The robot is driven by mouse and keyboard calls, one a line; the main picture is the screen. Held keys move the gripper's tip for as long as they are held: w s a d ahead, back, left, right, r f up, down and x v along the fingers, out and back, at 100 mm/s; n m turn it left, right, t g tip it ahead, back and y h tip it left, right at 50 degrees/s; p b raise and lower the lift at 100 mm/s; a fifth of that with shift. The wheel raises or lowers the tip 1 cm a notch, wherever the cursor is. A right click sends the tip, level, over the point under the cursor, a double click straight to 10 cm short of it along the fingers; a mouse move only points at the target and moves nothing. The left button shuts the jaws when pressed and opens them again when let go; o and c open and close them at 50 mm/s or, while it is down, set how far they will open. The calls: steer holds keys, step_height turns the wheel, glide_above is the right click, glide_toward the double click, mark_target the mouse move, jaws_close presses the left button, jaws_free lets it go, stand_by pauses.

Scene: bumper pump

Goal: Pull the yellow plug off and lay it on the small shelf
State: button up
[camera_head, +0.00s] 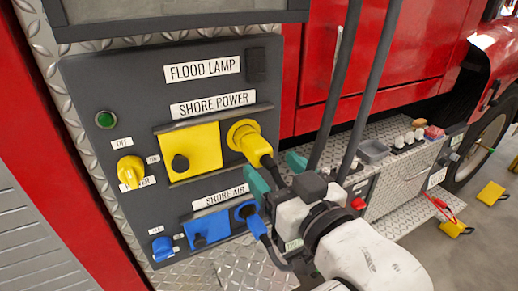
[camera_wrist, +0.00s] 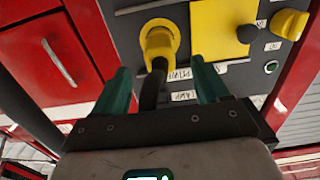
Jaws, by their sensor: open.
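The yellow plug (camera_head: 246,134) sits in its socket at the right of the dark panel, beside the yellow cover, under the SHORE POWER label. Its black cable end points down toward my gripper. My gripper (camera_head: 275,172) is open, its teal fingers apart, just below and in front of the plug. In the wrist view the yellow plug (camera_wrist: 159,42) is beyond the fingertips, with its black cable running down between the fingers of my gripper (camera_wrist: 158,70). A diamond-plate ledge (camera_head: 345,178) lies to the right; I cannot tell whether it is the small shelf.
A blue plug (camera_head: 246,212) with a cable is below, beside a blue cover (camera_head: 207,228). A yellow knob (camera_head: 130,172) is at left. Two dark hoses (camera_head: 362,85) hang right of the panel. A grey tray (camera_head: 373,151) and several small items occupy the ledge's back.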

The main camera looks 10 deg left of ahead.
mark_target(265, 160)
steer(key=shift+b+x, duration=0.5)
steer(key=shift+x, duration=4.05)
steer(key=shift+s+p, duration=0.1)
steer(key=shift+p, duration=0.25)
steer(key=shift+c, duration=0.4)
jaws_close()
steer(key=shift+p+v, duration=0.8)
steer(key=shift+v, duration=2.15)
